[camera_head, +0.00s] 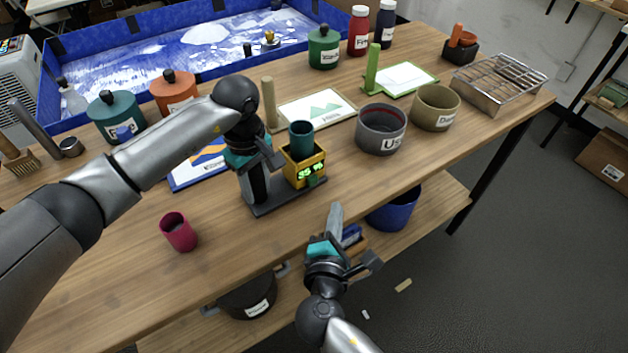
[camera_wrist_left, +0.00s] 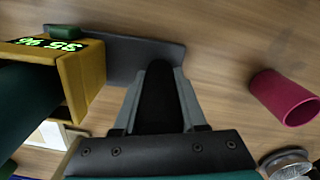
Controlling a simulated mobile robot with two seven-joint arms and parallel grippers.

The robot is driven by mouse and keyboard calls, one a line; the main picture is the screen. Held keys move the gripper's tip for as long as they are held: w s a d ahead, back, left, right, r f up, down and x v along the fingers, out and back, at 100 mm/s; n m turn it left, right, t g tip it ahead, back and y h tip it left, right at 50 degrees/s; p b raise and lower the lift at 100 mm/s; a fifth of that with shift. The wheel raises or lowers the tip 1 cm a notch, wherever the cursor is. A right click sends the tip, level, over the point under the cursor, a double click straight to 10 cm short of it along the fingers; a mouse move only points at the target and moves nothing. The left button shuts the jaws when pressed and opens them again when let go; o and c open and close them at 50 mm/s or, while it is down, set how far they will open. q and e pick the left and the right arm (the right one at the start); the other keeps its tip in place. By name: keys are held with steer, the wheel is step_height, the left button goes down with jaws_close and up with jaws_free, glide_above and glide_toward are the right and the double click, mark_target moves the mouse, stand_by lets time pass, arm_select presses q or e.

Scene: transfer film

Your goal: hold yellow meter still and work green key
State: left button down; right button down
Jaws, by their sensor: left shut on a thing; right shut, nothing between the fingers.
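The yellow meter (camera_head: 303,168) stands on a dark base plate (camera_head: 290,196), and its green display seems to read 35 %. A teal cup (camera_head: 301,138) sits in its top. The green key (camera_head: 313,181) is low on its front; it also shows in the left wrist view (camera_wrist_left: 64,32). My left gripper (camera_head: 257,194) is shut on the dark post (camera_wrist_left: 160,95) at the plate's left end, beside the meter. My right gripper (camera_head: 336,208) is shut and empty near the table's front edge, below and right of the key, apart from it.
A crimson cup (camera_head: 178,232) stands on the table to the left. A grey pot (camera_head: 381,129) and an olive pot (camera_head: 435,107) stand to the right. Lidded jars and a blue-rimmed tray (camera_head: 130,65) line the back. Front table between crimson cup and plate is clear.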

stand_by(0.3)
arm_select(q)
steer(key=shift+c, duration=1.9)
jaws_free()
